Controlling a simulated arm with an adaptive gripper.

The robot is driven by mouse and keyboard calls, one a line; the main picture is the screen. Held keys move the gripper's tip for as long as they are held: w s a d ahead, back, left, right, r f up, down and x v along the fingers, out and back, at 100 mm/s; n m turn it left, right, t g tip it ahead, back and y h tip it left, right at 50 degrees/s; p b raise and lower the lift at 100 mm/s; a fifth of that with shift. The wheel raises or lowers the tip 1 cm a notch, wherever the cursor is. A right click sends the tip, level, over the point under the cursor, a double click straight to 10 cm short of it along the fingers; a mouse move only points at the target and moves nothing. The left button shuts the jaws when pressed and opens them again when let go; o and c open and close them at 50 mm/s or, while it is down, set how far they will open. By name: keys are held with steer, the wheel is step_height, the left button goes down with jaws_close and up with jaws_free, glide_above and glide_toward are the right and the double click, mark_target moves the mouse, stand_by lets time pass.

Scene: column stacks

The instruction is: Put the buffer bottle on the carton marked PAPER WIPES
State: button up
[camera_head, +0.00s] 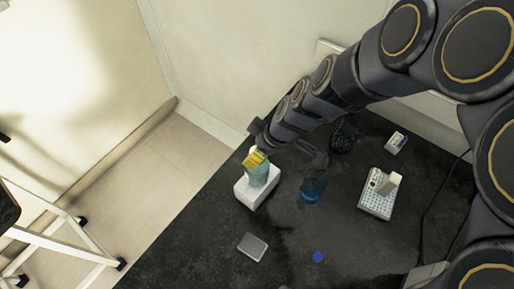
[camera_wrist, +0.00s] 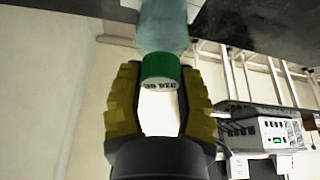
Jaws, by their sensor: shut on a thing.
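A pale teal bottle with a green cap shows in the wrist view; I take it as the buffer bottle (camera_wrist: 163,22). My gripper (camera_wrist: 160,72) has its yellow fingers on both sides of the green cap and is shut on the bottle. In the head view the bottle (camera_head: 259,176) stands about upright under my gripper (camera_head: 255,158), over a white carton (camera_head: 246,196). I cannot tell whether its base touches the carton's top. No marking on the carton can be read, so I cannot confirm that it says PAPER WIPES.
A blue see-through vessel (camera_head: 312,188) stands right of the carton. A white rack (camera_head: 377,195), a small white box (camera_head: 396,142), a grey square item (camera_head: 252,246) and a blue disc (camera_head: 318,257) lie on the black table (camera_head: 205,240). The table's left edge is near the carton.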

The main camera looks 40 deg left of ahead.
steer(key=o, duration=1)
steer(key=shift+f, duration=0.1)
steer(key=v, duration=1.2)
steer(key=s+d+m+h, duration=0.1)
steer(key=s+d+m, duration=0.3)
steer(key=d+m, duration=0.2)
steer(key=s+d+r+m+h, duration=0.1)
steer(key=s+d+m+h, duration=0.1)
steer(key=s+d+m, duration=0.2)
steer(key=s+d+r+m+g+h, duration=0.1)
steer(key=s+d+m, duration=0.3)
steer(key=d+m, duration=0.5)
steer(key=d, duration=0.6)
steer(key=shift+m+h, duration=0.3)
steer(key=shift+r, duration=0.1)
